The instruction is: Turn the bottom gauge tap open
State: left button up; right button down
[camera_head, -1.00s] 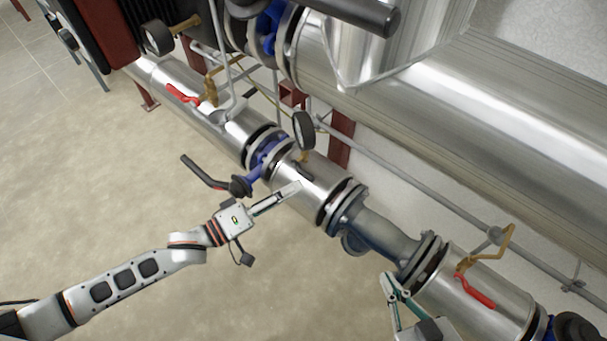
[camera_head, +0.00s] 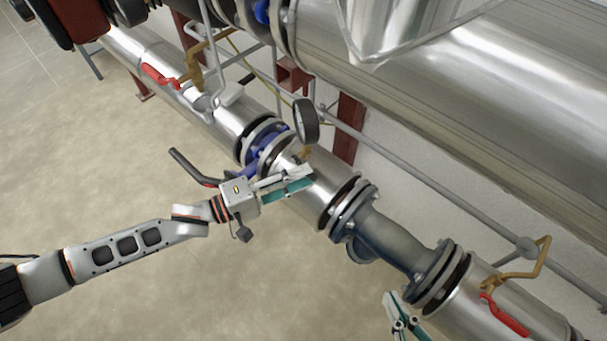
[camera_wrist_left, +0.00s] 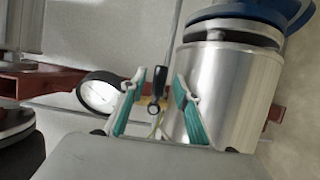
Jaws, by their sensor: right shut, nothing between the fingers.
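The gauge (camera_head: 305,121) stands on the lower silver pipe, with the brass of its tap (camera_head: 305,153) just below. In the left wrist view, the white-faced gauge (camera_wrist_left: 100,93) is left of the fingers. The tap's black handle (camera_wrist_left: 157,95) shows between the two teal-padded fingers, with brass behind it. My left gripper (camera_head: 307,177) is open at the tap, and its spread fingers also show in the wrist view (camera_wrist_left: 159,80). I cannot tell whether they touch the handle. In the head view the handle is hidden by the gripper. My right gripper (camera_head: 389,299) is shut and empty at the bottom edge.
A blue valve with a black lever (camera_head: 190,165) is beside my left wrist. Red-handled taps are at upper left (camera_head: 160,76) and lower right (camera_head: 505,315). A large silver pipe (camera_head: 480,100) lies above. The floor at left is free.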

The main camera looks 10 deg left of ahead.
pick_arm(q)
jog(key=shift+w+d, duration=0.3)
jog(key=shift+d, duration=0.15)
grip_shut()
jog(key=shift+d, duration=0.1)
